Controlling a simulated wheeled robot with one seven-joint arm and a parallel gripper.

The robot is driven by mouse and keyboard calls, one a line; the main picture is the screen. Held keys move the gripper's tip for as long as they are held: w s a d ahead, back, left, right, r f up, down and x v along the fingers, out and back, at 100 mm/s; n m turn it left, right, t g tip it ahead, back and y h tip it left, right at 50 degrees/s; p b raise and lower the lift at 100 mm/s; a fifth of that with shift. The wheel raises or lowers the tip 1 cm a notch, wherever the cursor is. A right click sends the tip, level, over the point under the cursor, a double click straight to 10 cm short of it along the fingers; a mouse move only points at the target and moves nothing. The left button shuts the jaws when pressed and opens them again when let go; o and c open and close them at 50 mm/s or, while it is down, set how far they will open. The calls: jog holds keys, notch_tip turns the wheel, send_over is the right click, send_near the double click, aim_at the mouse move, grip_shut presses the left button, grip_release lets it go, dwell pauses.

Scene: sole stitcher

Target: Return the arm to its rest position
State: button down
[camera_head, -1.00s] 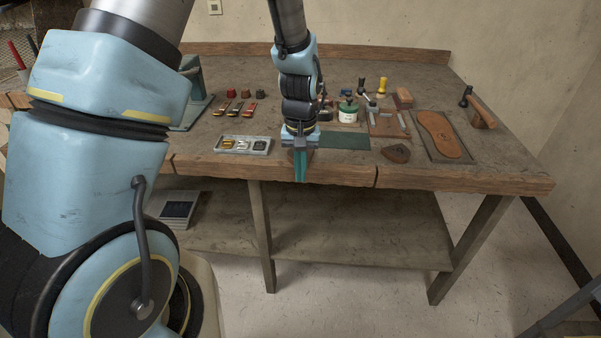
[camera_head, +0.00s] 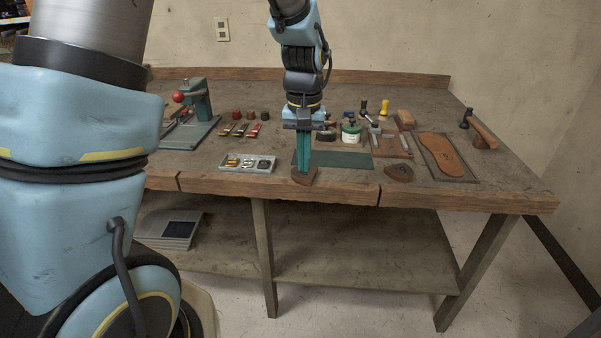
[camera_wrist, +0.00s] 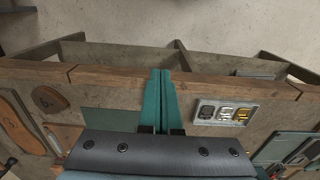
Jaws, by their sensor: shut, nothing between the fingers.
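My gripper (camera_head: 304,160) has long teal fingers that are closed together with nothing between them. In the wrist view the closed fingers (camera_wrist: 161,95) point toward the bench's front edge, between the green mat (camera_wrist: 112,121) and the grey tray (camera_wrist: 226,112).
The wooden workbench (camera_head: 450,199) holds a parts tray (camera_head: 248,163), a press (camera_head: 195,110), a green-labelled jar (camera_head: 351,132), a sole on a board (camera_head: 441,152), a dark leather piece (camera_head: 399,172) and a hammer (camera_head: 482,130). A lower shelf (camera_head: 360,260) lies beneath.

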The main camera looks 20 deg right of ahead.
jog(key=s+a+n, duration=0.1)
jog(key=a+n, duration=0.1)
jog(key=a, duration=1.1)
jog(key=s+a+r+n+t, duration=0.1)
jog(key=a, duration=1.2)
jog(key=shift+s+a+r+n+t, duration=0.25)
jog(key=shift+s+n+t, duration=0.05)
jog(key=shift+s+n, duration=0.1)
